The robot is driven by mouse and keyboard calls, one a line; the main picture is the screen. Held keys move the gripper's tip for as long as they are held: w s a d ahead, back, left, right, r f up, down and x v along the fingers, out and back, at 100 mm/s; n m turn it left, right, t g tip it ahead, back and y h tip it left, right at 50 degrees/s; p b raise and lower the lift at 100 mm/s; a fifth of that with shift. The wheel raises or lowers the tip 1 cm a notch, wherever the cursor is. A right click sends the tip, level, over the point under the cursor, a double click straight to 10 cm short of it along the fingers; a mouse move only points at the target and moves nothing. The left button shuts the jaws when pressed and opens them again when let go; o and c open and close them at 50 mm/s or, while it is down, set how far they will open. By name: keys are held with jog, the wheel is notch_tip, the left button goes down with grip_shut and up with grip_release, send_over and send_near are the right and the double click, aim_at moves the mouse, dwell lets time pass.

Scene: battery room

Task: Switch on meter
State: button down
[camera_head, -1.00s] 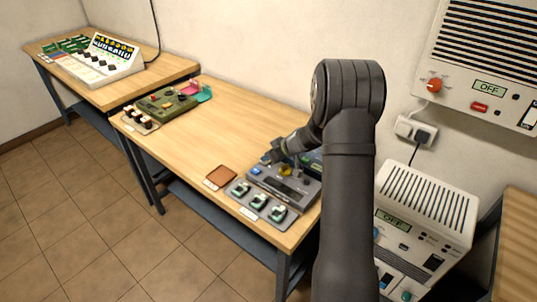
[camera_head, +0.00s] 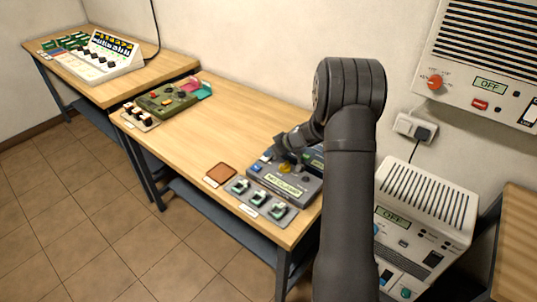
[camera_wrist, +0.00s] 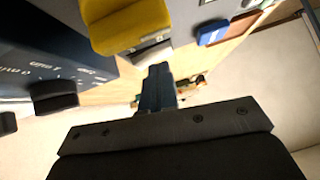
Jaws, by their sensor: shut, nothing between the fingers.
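The grey meter (camera_head: 300,197) sits at the right end of the middle table. Its display (camera_head: 285,186) is lit pale yellow with dark lettering, which seems to read "NEED CLAMP". It has a yellow knob (camera_head: 285,168) and a blue button (camera_head: 255,169); the yellow knob (camera_wrist: 125,22) and the blue button (camera_wrist: 213,33) also show in the wrist view. My gripper (camera_wrist: 158,75) is shut and empty, its fingertips apart from the yellow knob in that picture. In the head view my arm reaches over the meter's back, and the fingertips are hard to make out.
Several green clips (camera_head: 258,198) lie in front of the meter, beside a brown pad (camera_head: 221,174). A green device (camera_head: 167,101) stands at the table's far end. A white unit (camera_head: 425,215) reading OFF stands at right, below a wall unit (camera_head: 490,65) also reading OFF. The table's middle is clear.

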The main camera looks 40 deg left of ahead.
jog(key=r, duration=0.4)
jog(key=shift+s+r, duration=0.25)
jog(key=v, duration=0.9)
jog(key=shift+s+d, duration=0.35)
jog(key=shift+s, duration=0.45)
jog(key=x, duration=0.3)
jog(key=w+x, duration=0.1)
jog(key=x, duration=0.6)
jog(key=shift+w, duration=0.35)
jog(key=v, duration=0.6)
jog(key=shift+s+r, duration=0.1)
jog(key=shift+s, duration=0.05)
